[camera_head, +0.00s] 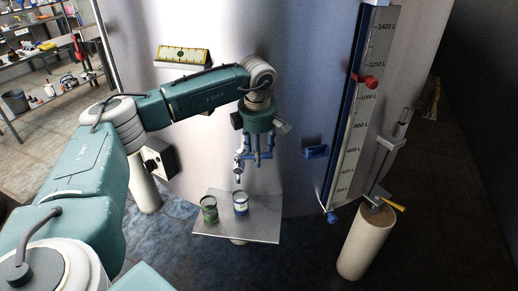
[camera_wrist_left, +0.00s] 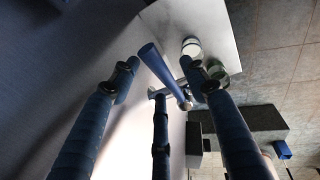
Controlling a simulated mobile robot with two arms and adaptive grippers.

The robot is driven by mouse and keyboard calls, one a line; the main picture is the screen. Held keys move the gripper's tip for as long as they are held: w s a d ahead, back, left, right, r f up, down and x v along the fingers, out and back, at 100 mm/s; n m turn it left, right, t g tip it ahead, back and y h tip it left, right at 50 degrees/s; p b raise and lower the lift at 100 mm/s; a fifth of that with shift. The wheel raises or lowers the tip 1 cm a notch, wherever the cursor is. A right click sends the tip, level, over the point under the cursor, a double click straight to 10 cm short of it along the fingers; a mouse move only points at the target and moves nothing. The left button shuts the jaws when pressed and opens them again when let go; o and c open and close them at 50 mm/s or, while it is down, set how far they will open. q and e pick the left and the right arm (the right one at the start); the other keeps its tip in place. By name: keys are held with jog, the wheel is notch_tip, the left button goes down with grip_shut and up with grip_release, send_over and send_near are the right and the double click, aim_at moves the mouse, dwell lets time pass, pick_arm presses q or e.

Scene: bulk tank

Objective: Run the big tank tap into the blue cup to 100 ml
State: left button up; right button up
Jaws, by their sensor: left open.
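The blue cup (camera_head: 241,204), with a pale label, stands upright on a small metal shelf (camera_head: 245,232) below the tap (camera_head: 238,166). The tap is on the big tank (camera_head: 300,90), its spout above the cup. I see no stream, and the level in the cup cannot be read. My left gripper (camera_head: 257,160) is open, its fingers down close beside the tap. In the left wrist view, the tap's blue lever (camera_wrist_left: 163,72) lies between the fingers (camera_wrist_left: 160,84); whether they touch it is unclear. The blue cup (camera_wrist_left: 191,46) shows beyond it. My right gripper is out of view.
A green cup (camera_head: 209,210) stands left of the blue cup on the shelf. A level scale (camera_head: 362,110) with a red marker (camera_head: 369,82) runs up the tank at right. A pale post (camera_head: 366,240) stands at lower right. A dark box (camera_head: 158,160) is at left.

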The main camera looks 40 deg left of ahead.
pick_arm(q)
jog(key=shift+f, duration=0.2)
jog(key=shift+c, duration=0.3)
grip_shut()
jog(key=shift+s+d+f+m+b, duration=0.15)
jog(key=shift+s+m+b, duration=0.35)
jog(key=shift+m, duration=0.4)
jog(key=shift+s+d+r+m, duration=0.15)
jog(key=shift+s+r+m, duration=0.05)
jog(key=shift+m, duration=0.3)
